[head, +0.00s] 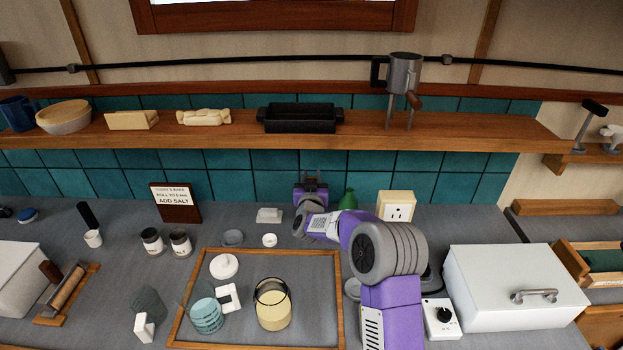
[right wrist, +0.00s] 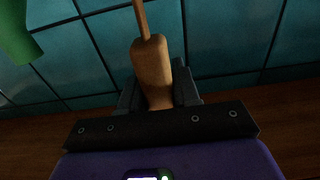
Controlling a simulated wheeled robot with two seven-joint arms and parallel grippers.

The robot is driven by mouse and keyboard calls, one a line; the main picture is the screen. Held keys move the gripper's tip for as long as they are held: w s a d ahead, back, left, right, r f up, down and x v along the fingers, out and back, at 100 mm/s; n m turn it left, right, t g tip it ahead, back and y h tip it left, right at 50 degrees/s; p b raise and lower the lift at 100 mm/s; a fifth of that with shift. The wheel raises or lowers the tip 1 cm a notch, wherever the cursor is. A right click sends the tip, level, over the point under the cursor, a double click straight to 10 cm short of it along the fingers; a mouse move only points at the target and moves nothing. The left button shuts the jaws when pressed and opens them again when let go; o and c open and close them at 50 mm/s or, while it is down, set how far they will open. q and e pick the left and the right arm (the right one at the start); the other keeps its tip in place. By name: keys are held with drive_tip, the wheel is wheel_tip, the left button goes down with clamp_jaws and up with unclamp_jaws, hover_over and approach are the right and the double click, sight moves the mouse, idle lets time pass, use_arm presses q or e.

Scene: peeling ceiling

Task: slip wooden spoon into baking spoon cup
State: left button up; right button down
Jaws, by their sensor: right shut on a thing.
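My right gripper (head: 311,186) is at the back of the counter, in front of the teal tiles. In the right wrist view, it (right wrist: 158,100) is shut on a wooden piece, which looks like the wooden spoon (right wrist: 151,70). A thick part sits between the fingers and a thin stem runs up out of the picture. In the head view I cannot make out the spoon. My left gripper is not in view.
A wood-framed tray (head: 339,290) holds a glass jar (head: 273,309) and several small items. A sign (head: 176,203) stands behind it. A green object (head: 349,199) and an outlet box (head: 396,206) are right of the gripper. A loaded shelf (head: 220,133) runs above.

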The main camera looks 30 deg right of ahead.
drive_tip(key=shift+f+b, duration=0.3)
drive_tip(key=shift+f, duration=0.1)
drive_tip(key=c, duration=0.7)
unclamp_jaws()
drive_tip(key=shift+c, duration=0.2)
drive_tip(key=s+a+r+p, duration=0.2)
drive_tip(key=s+a+r, duration=0.2)
drive_tip(key=s, duration=0.2)
drive_tip(key=shift+s, duration=0.25)
